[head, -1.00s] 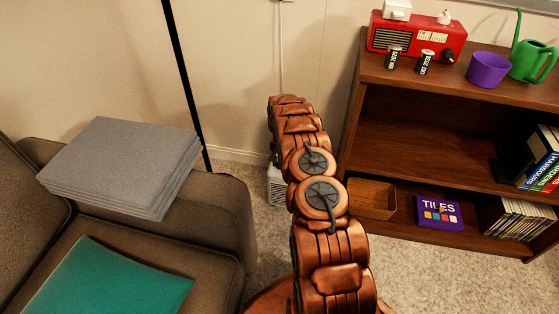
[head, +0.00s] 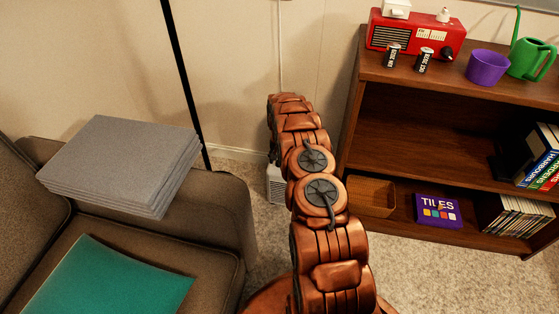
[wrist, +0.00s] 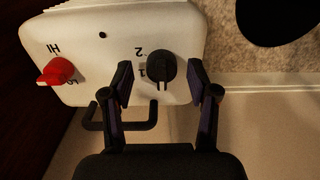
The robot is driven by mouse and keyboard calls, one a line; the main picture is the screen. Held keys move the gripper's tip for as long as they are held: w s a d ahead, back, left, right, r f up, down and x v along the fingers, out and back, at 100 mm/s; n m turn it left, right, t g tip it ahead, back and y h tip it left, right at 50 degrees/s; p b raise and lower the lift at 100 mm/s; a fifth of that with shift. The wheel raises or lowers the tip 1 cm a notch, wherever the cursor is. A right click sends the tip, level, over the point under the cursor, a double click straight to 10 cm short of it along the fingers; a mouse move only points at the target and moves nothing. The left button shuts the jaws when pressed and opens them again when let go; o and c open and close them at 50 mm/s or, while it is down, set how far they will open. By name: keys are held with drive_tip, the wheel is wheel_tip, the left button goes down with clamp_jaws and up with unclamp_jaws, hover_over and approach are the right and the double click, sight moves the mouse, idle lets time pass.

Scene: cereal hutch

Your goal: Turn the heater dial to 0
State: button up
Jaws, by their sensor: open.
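The white heater (wrist: 100,30) fills the upper left of the wrist view, with its markings upside down. Its black round dial (wrist: 160,66) sits beside the printed 1 and 2, and no 0 is readable. A red knob (wrist: 56,70) sits farther left near the "HI" mark. My gripper (wrist: 161,85) is open, with one finger on each side of the black dial; I cannot tell whether either finger touches it. In the head view the heater (head: 276,186) shows only as a white, slatted edge behind my arm, and my gripper is hidden there.
A dark looped handle or bracket (wrist: 93,126) sticks out below the heater's edge. A brown sofa (head: 225,215) with grey folded cloth (head: 125,165) stands left. A wooden shelf (head: 425,120) with a red radio (head: 412,36) and purple pot (head: 487,67) stands right. Carpet lies between.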

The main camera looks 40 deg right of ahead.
drive_tip(key=shift+r, duration=0.15)
wheel_tip(320, 180, up, 12)
idle(0.7)
idle(0.4)
